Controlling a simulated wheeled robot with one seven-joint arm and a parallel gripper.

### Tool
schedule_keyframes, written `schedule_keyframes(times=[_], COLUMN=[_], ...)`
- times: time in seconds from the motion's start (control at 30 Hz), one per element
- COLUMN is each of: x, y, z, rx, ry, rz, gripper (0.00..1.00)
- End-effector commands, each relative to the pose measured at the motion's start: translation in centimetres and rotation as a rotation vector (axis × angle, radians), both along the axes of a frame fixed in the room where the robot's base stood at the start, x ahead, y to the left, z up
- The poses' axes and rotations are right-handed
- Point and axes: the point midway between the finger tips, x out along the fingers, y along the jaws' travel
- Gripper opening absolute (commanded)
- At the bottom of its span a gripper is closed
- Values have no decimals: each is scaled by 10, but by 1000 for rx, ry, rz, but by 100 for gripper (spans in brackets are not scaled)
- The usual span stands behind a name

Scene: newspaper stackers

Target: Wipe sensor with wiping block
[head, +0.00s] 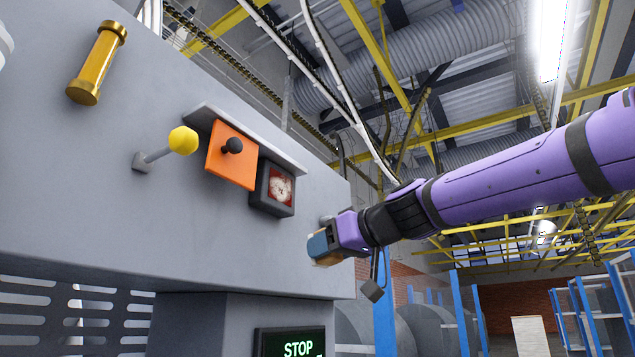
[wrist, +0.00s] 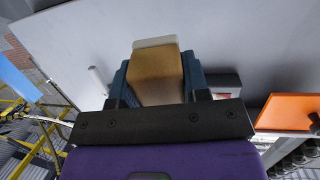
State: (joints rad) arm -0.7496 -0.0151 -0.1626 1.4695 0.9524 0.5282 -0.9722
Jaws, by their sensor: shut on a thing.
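The sensor (head: 279,190) is a dark square box on the grey machine wall, with a red face covered in whitish smears. In the wrist view the dark sensor box (wrist: 225,80) shows just right of my fingers, partly hidden by my gripper. My gripper (head: 318,246) is to the right of and below the sensor, apart from it. It is shut on the wiping block (wrist: 157,76), a tan-brown block with a pale end layer. In the head view only a bit of the block (head: 327,260) shows under the fingers.
An orange plate (head: 225,168) with a black knob sits left of the sensor, under a thin grey ledge (head: 240,137). A yellow-knobbed lever (head: 183,140) and a gold handle (head: 98,62) stick out further left. A STOP display (head: 290,343) is below.

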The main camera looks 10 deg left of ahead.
Motion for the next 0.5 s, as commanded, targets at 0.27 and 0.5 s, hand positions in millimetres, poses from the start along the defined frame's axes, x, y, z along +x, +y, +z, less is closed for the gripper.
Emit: schedule_keyframes(times=[0.27, 0.5], x=[-74, -95], y=[4, 2], z=[90, 115], rx=[135, 170], ry=[-74, -86], rz=[128, 159], gripper=[23, 23])
